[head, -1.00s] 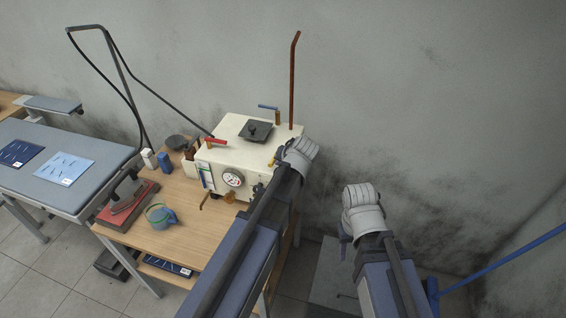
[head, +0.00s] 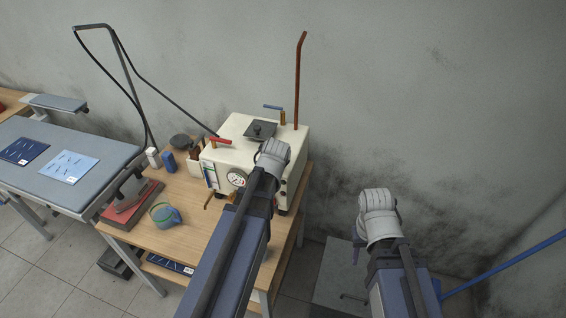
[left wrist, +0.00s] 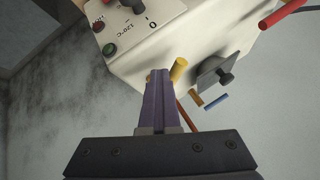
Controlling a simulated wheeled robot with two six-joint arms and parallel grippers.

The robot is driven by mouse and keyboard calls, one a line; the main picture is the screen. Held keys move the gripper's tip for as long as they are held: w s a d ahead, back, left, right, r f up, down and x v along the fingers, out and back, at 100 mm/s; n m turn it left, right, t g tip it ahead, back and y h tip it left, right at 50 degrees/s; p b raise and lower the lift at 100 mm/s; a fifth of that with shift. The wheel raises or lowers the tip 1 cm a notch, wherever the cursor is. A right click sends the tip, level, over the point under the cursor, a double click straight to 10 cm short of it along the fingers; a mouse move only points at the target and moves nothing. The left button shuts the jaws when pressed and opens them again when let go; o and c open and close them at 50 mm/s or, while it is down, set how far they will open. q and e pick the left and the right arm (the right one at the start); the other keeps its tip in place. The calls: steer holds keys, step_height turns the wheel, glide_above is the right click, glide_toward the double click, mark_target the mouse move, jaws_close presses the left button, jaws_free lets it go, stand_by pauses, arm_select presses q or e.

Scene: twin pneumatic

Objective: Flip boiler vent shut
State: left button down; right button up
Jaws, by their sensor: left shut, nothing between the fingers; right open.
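The boiler is a cream box (head: 290,166) with a gauge on its front, standing on a wooden table. A red lever (head: 220,141) and a blue lever (head: 273,107) are on its top. I cannot tell which handle is the vent. In the left wrist view, my left gripper (left wrist: 160,76) is shut and empty beside a short yellow handle (left wrist: 180,69) on the boiler; I cannot tell whether they touch. In the head view my left arm and wrist hide its fingers and part of the boiler front. My right gripper (head: 356,251) is open, away to the right.
A dark square lid (head: 260,131) and a tall copper pipe (head: 300,80) are on the boiler. A teal pot (head: 164,214), an iron on a red rest (head: 131,207) and small bottles stand on the table (head: 196,238). An ironing board (head: 100,178) is left; the wall is behind.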

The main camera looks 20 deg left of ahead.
arm_select(q)
steer(key=shift+w+a, duration=0.1)
steer(key=shift+a, duration=0.3)
steer(key=a+m+h, duration=0.1)
steer(key=m, duration=0.1)
steer(key=shift+w+a+m+h, duration=0.25)
steer(key=shift+a+m+h, duration=0.1)
steer(key=shift+m+h, duration=0.05)
steer(key=m+h, duration=0.1)
steer(key=w+a+m+h, duration=0.1)
steer(key=m, duration=0.1)
steer(key=shift+w+a+t, duration=0.15)
steer(key=shift+a+t, duration=0.15)
steer(key=shift+w+a+m+h, duration=0.3)
steer(key=shift+w+a, duration=0.1)
steer(key=shift+w, duration=0.1)
steer(key=shift+w+a+r, duration=0.1)
steer(key=shift+w+a, duration=0.05)
